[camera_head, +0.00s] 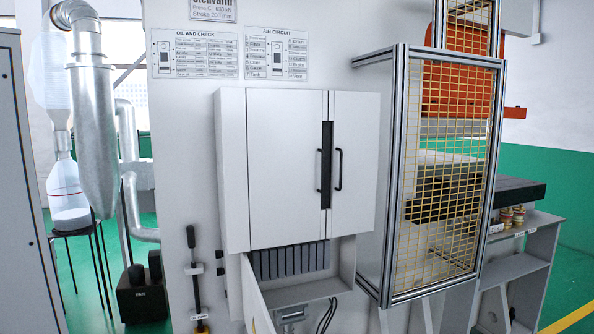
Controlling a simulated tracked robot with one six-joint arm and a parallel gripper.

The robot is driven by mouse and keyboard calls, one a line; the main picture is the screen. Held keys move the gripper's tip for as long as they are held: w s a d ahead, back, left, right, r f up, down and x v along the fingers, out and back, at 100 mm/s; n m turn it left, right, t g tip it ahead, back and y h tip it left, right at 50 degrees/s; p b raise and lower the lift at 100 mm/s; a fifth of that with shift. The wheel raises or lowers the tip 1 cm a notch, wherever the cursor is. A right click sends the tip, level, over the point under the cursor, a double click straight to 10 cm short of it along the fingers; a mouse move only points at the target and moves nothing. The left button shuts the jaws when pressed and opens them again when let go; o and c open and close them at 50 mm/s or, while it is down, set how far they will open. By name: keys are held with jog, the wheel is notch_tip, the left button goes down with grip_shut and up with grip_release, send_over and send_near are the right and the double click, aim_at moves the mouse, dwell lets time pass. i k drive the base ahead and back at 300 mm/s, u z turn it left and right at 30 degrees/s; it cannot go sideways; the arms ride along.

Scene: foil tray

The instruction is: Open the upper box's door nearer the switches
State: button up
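The upper box (232,170) is a white cabinet on the machine's pale panel, with two doors side by side. Its left door (283,160) is the wider in view and looks shut, with a dark upright handle (320,170) near its right edge. The right door (358,150) also looks shut, with a black bar handle (339,170) near its left edge. A dark upright strip lies between the handles. My gripper is not in view.
Below, a lower box (342,262) has its door (256,296) swung open, showing grey modules (290,262) and cables. A yellow mesh guard (455,170) in an aluminium frame stands close on the right. A grey cabinet (25,200) is at the far left.

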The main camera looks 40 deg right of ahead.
aim_at(286, 155)
jog(key=z, duration=0.2)
jog(key=i, duration=1)
jog(key=z, duration=0.55)
